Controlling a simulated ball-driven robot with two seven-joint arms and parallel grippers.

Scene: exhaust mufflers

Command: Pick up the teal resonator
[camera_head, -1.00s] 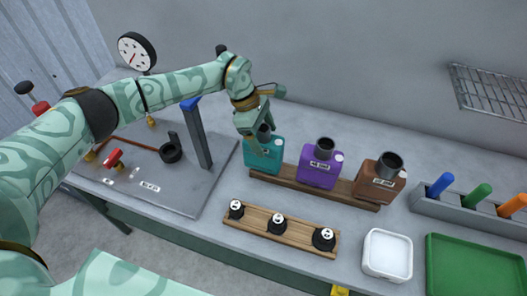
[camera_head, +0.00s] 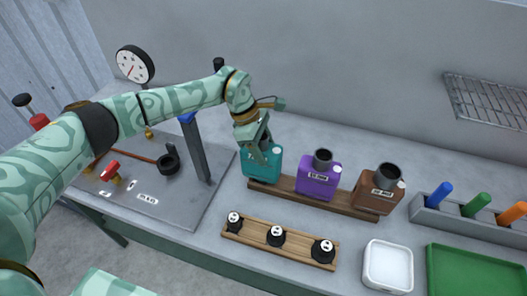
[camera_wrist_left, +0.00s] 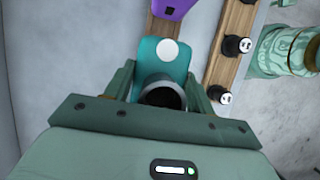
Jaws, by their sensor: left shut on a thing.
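The teal resonator (camera_head: 262,166) is a boxy can with a dark neck, at the left end of the dark wooden rail (camera_head: 338,204). My left gripper (camera_head: 257,146) is over it from above, shut on it. In the left wrist view the teal resonator (camera_wrist_left: 165,60) sits between the two fingers, its dark round neck (camera_wrist_left: 161,95) close to the palm and a white cap on its top. Whether its base touches the rail is hard to tell. My right gripper does not show.
A purple can (camera_head: 318,177) and a brown can (camera_head: 380,189) stand to the right on the rail. A wooden strip (camera_head: 255,232) with black knobs lies in front. A white tray (camera_head: 388,268), green tray (camera_head: 475,275) and grey holder (camera_head: 430,215) are at right. A blue-topped post (camera_head: 197,148) stands close left.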

